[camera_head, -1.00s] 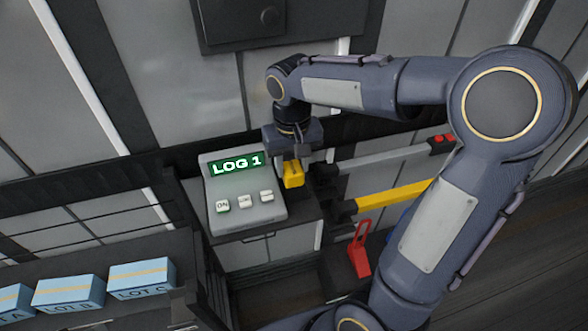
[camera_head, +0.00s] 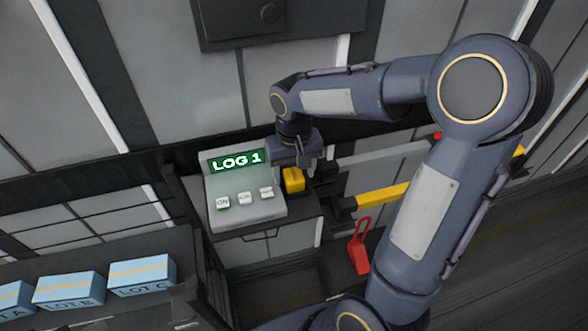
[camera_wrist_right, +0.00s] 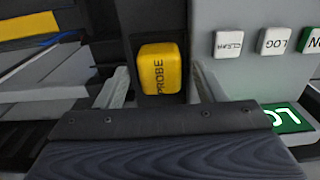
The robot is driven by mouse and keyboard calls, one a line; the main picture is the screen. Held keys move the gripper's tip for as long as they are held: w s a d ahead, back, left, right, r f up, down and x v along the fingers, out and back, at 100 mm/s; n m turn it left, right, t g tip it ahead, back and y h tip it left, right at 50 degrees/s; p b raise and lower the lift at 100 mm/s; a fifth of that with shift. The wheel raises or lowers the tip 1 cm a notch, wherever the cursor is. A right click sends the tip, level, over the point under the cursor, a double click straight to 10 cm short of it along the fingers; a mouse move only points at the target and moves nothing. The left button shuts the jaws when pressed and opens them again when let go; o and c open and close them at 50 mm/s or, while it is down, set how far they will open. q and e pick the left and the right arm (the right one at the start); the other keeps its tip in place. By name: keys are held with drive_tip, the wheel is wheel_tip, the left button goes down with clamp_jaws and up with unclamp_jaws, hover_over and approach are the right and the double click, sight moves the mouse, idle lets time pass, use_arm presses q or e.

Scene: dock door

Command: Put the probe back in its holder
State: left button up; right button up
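The yellow probe (camera_head: 293,180), marked PROBE in the right wrist view (camera_wrist_right: 158,72), sits upright at the right side of the grey console (camera_head: 240,190). Dark material, apparently its holder (camera_wrist_right: 158,20), surrounds it; how deep it sits is hidden. My right gripper (camera_head: 308,158) is just above and beside the probe. In the right wrist view its two fingers (camera_wrist_right: 160,88) are spread either side of the probe, with a visible gap on each side. My left gripper is not in view.
A yellow bar (camera_head: 380,197) and a red handle (camera_head: 359,248) lie to the right. Blue lot boxes (camera_head: 142,275) stand at lower left. A dark wall box (camera_head: 255,20) hangs above.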

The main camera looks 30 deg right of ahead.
sight(294, 175)
wheel_tip(294, 175, up, 12)
drive_tip(key=s+a+f+t+y, duration=0.2)
drive_tip(key=s+f, duration=0.1)
drive_tip(key=s, duration=0.5)
drive_tip(key=s+a+f+n+t+y, duration=0.1)
drive_tip(key=s+a+f+t, duration=0.1)
drive_tip(key=s, duration=0.7)
drive_tip(key=shift+f+t+y, duration=0.4)
drive_tip(key=shift+f+t, duration=0.25)
drive_tip(key=shift+t, duration=0.15)
idle(1.1)
